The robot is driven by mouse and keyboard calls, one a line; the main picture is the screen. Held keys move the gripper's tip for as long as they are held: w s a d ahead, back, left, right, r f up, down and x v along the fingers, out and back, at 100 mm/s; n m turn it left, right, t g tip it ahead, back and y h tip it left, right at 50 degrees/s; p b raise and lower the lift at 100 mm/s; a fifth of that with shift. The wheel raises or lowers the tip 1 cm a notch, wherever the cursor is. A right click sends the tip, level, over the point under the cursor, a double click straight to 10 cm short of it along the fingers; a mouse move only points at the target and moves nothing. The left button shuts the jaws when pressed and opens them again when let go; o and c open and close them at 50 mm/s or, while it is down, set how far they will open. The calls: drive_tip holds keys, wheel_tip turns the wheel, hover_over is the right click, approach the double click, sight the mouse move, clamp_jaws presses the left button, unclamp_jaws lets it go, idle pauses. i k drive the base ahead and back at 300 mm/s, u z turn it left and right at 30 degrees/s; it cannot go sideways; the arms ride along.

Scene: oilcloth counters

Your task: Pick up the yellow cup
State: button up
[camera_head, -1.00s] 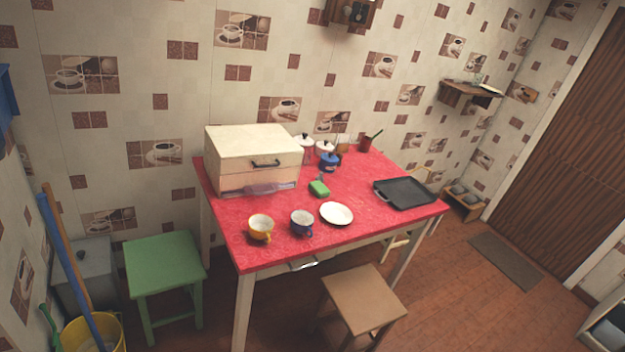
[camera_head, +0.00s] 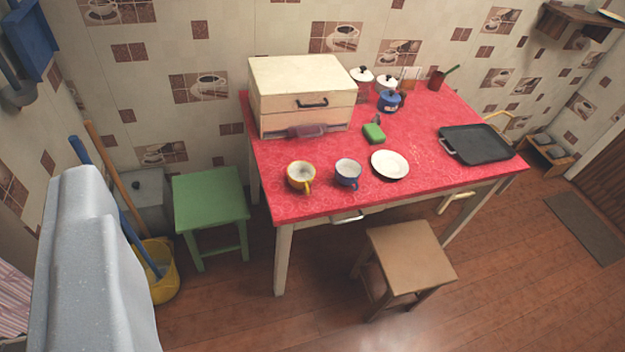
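The yellow cup (camera_head: 301,177) stands upright on the red-topped table (camera_head: 300,206), close to its front edge and left of a blue cup (camera_head: 347,174). Its white inside shows from above, and its handle points toward the front. It looks empty, and nothing touches it. My gripper's fingers do not show in this view. A pale grey part, apparently of my own arm, fills the lower left, well apart from the cup.
A white plate (camera_head: 390,164), green sponge (camera_head: 374,132), cream box (camera_head: 302,84) and dark tray (camera_head: 475,144) share the table. A green stool (camera_head: 210,196) and brown stool (camera_head: 410,252) stand by it. A yellow bucket (camera_head: 160,272) is at left. Open floor lies in front.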

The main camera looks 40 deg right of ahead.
sight(301, 174)
drive_tip(key=z, duration=0.1)
drive_tip(key=i, duration=1)
drive_tip(key=u, duration=0.1)
